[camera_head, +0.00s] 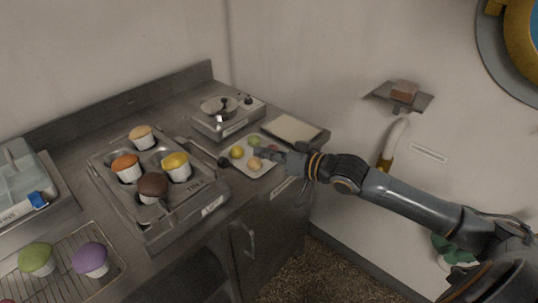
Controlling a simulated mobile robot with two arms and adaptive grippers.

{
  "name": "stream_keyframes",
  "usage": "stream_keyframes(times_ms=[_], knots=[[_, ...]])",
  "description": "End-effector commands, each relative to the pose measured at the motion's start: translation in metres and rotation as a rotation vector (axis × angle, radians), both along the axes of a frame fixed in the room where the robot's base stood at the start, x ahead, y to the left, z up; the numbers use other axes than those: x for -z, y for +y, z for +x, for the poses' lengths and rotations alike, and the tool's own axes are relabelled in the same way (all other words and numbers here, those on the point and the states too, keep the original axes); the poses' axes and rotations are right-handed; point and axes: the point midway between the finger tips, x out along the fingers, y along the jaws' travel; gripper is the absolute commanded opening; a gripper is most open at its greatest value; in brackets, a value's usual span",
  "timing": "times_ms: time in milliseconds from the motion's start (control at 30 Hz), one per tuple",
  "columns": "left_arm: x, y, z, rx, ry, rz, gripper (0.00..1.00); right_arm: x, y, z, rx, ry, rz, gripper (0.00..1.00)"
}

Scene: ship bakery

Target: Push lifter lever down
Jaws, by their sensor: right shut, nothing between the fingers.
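The muffin tin lifter (155,236) stands on the counter and holds several cupcakes. What looks like its lever (205,152) is a thin rod along its right side, slanting down to a black knob (224,162). My right gripper (261,152) is shut and empty. In the picture it is to the right of the knob and apart from it, in front of a small plate (237,163) of coloured round sweets. My left gripper is not in view.
A small burner with a pot (219,108) stands behind the lever. A pale board (293,128) lies at the counter's right end. A wire rack (62,262) with cupcakes and a bluish tray (22,185) are at the left.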

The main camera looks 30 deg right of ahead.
Motion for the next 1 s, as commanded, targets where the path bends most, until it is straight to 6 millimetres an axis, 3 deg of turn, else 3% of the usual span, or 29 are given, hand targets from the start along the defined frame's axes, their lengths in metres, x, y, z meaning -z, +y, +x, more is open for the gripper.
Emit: stream_keyframes(times_ms=[200,767,867,1000], knots=[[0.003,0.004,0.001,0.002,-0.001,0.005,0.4,-0.002,-0.005,-0.012,-0.001,-0.001,-0.001,0.0],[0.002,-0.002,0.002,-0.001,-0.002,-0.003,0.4,-0.003,-0.006,-0.013,-0.002,-0.002,-0.001,0.0],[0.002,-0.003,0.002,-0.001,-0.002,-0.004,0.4,0.008,0.0,-0.017,-0.005,0.016,-0.016,0.0],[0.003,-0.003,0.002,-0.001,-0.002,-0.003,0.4,0.059,0.026,-0.044,-0.017,0.102,-0.115,0.0]])
